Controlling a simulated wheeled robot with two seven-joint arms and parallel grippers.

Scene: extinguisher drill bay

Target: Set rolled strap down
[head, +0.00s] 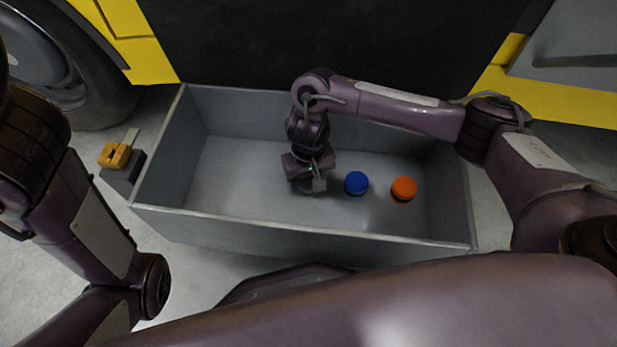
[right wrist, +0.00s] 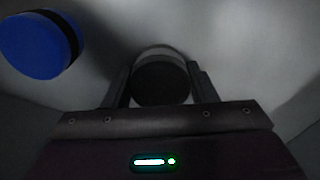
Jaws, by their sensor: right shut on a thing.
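My right gripper (head: 314,184) reaches down inside a long grey open bin (head: 232,172). In the right wrist view it is shut on a grey-and-dark roll (right wrist: 161,82), which sits between the two fingers. In the head view the gripper mostly hides this roll, and I cannot tell whether it touches the bin floor. A blue roll with a dark band (head: 356,183) stands just right of the gripper; it also shows at the upper left of the right wrist view (right wrist: 40,46). An orange roll (head: 404,188) stands further right. My left gripper is out of view.
The bin's walls surround the right gripper, and the bin floor left of it is clear. A small orange-topped dark block (head: 118,160) stands outside the bin's left end. A yellow-and-black vehicle side (head: 330,40) with a wheel (head: 50,65) is behind the bin.

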